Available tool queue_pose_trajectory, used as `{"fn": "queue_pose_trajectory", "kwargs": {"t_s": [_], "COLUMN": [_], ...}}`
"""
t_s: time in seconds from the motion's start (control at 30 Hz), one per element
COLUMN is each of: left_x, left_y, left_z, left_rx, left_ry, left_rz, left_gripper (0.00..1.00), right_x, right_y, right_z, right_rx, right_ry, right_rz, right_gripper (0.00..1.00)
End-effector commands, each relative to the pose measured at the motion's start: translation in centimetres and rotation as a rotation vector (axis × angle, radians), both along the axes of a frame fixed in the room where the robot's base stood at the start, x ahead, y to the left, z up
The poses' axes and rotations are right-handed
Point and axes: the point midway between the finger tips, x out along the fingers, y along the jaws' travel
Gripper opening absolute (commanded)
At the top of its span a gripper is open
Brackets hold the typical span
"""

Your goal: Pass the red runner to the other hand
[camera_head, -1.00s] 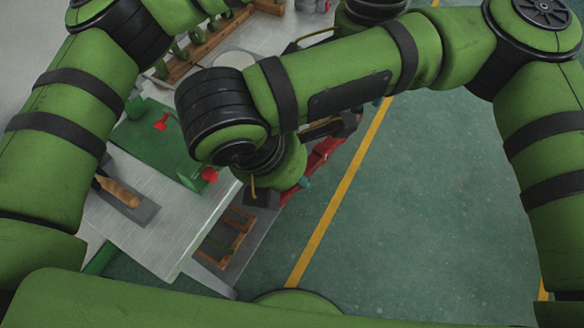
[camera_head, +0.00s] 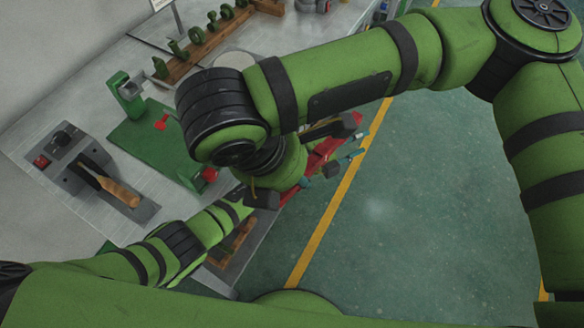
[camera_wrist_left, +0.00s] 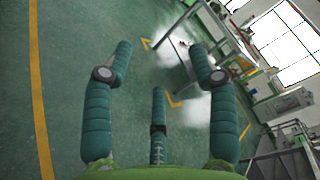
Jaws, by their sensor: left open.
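My left arm reaches in from the lower left and passes under my right wrist. The teal fingers of my left gripper (camera_head: 356,146) show beyond that wrist, over the floor side of the bench. In the left wrist view my left gripper (camera_wrist_left: 160,48) is spread open with nothing between its fingers. My right wrist is over the bench edge, and it hides most of the right gripper. A small red piece (camera_head: 161,122) lies on the green mat (camera_head: 142,141). Another red piece (camera_head: 210,174) is at the mat's near corner.
The grey bench (camera_head: 60,215) carries a wooden-handled tool (camera_head: 122,194), a control box with a red button (camera_head: 41,161), a green press (camera_head: 124,90) and a wooden rack of green parts (camera_head: 190,58). Open green floor (camera_head: 450,220) with a yellow line is at right.

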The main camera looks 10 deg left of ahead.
Motion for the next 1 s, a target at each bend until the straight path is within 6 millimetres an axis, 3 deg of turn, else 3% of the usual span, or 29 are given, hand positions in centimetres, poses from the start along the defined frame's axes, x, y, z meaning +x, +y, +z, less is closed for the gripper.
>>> {"fn": "queue_pose_trajectory", "kwargs": {"t_s": [0.03,0.27,0.47,0.77,1.0], "left_x": [-0.3,-2.7,-7.5,-18.4,-29.5], "left_y": [1.5,8.5,14.1,21.3,26.2], "left_z": [-2.5,-12.6,-20.7,-30.7,-36.3], "left_rx": [-0.037,-0.216,-0.357,-0.545,-0.682], "left_ry": [0.112,0.561,0.888,1.287,1.536], "left_rz": [0.066,0.375,0.640,1.048,1.403], "left_gripper": [0.58,0.58,0.58,0.58,0.58], "right_x": [0.0,0.0,0.0,0.0,0.0], "right_y": [0.0,0.0,0.0,0.0,0.0], "right_z": [0.0,0.0,0.0,0.0,0.0], "right_rx": [0.000,0.000,0.000,0.000,0.000], "right_ry": [0.000,0.000,0.000,0.000,0.000], "right_rz": [0.000,0.000,0.000,0.000,0.000], "right_gripper": [0.00,0.00,0.00,0.00,0.00]}}
